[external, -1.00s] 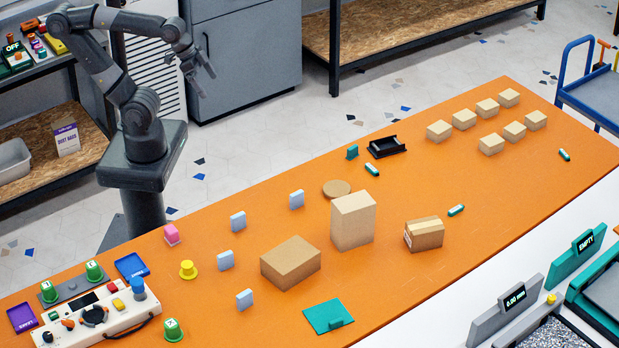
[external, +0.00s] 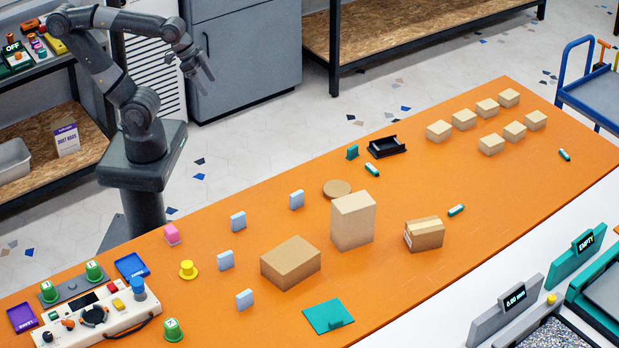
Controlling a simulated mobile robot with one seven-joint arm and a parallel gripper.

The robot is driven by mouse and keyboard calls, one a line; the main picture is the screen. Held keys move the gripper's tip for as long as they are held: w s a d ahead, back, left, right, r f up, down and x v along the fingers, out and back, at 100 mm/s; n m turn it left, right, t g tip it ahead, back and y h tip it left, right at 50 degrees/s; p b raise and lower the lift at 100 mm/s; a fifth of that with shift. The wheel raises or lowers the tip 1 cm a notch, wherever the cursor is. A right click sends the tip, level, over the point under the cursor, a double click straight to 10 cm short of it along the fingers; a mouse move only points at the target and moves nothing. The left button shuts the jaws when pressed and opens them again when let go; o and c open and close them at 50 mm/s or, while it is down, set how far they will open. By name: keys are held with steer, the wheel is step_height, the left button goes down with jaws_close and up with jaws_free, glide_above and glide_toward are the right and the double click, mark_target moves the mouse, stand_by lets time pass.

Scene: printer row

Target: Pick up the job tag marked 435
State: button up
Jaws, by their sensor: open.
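Several small light blue upright pieces that look like tags stand on the orange table. One is at the back right (external: 296,200), one at the back left (external: 238,221), one in the middle (external: 226,260) and one at the front (external: 244,299). No number can be read on any of them, so I cannot tell which is marked 435. My gripper (external: 203,78) is open and empty. It is raised at the upper left, beyond the table's back edge, well apart from all the blue pieces.
A low cardboard box (external: 290,264), a tall box (external: 353,222) and a taped carton (external: 424,234) stand right of the blue pieces. A control panel (external: 97,316) sits at the left end.

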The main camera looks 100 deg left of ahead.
steer(key=shift+w, duration=0.1)
steer(key=w+d+f+m, duration=0.1)
steer(key=w+d+m, duration=0.2)
steer(key=w+d, duration=0.65)
steer(key=m+g+h, duration=0.3)
steer(key=m, duration=0.3)
glide_toward(225, 254)
steer(key=f, duration=0.1)
steer(key=shift+m, duration=0.3)
steer(key=x, duration=0.5)
steer(key=shift+s+d, duration=0.2)
steer(key=shift+d, duration=0.05)
steer(key=shift+w+x, duration=0.15)
steer(key=shift+x, duration=1.4)
steer(key=shift+w+x, duration=0.15)
steer(key=shift+x, duration=1.4)
steer(key=shift+a, duration=0.15)
